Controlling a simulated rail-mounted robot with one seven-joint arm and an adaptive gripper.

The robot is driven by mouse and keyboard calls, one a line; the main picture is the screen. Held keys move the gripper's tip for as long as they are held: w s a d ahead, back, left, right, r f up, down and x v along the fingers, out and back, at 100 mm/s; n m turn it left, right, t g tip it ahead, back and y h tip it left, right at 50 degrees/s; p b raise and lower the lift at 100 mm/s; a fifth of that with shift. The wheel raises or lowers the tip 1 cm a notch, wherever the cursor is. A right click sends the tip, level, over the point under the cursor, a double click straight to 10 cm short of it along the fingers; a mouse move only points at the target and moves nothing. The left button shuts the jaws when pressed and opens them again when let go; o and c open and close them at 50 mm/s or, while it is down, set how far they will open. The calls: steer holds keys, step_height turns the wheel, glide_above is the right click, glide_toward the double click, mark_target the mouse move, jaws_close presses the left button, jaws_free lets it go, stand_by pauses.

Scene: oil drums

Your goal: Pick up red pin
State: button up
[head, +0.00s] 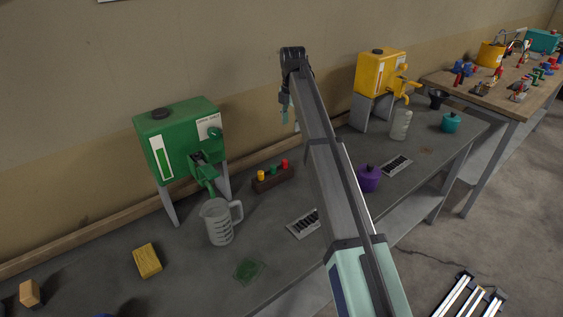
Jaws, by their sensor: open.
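A red pin (285,164) stands upright at the right end of a dark brown block (272,181) on the grey workbench, near the wall. A green pin (273,170) and a yellow pin (261,175) stand beside it in the same block. My gripper (285,121) is small in the head view, hanging at the end of my arm. In the picture it is above the red pin and apart from it. It is open, and I see nothing held in it. Its fingers are too small to make out well.
A green oil dispenser (178,140) and a clear measuring jug (219,222) stand left of the block. A yellow dispenser (381,74), a clear container (400,124) and a purple container (368,179) stand to the right. A yellow sponge (147,261) lies at front left.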

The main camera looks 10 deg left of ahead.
mark_target(285, 160)
steer(key=shift+n, duration=0.4)
steer(key=f+p, duration=0.1)
steer(key=f, duration=0.3)
steer(key=a+f+p, duration=0.1)
steer(key=f, duration=0.2)
steer(key=a+f+p, duration=0.1)
steer(key=f, duration=0.3)
steer(key=shift+s+f+p, duration=0.25)
steer(key=shift+f+p, duration=0.1)
steer(key=shift+s+f+p, duration=0.2)
steer(key=shift+f+p, duration=1.05)
steer(key=shift+f, duration=1.3)
jaws_close()
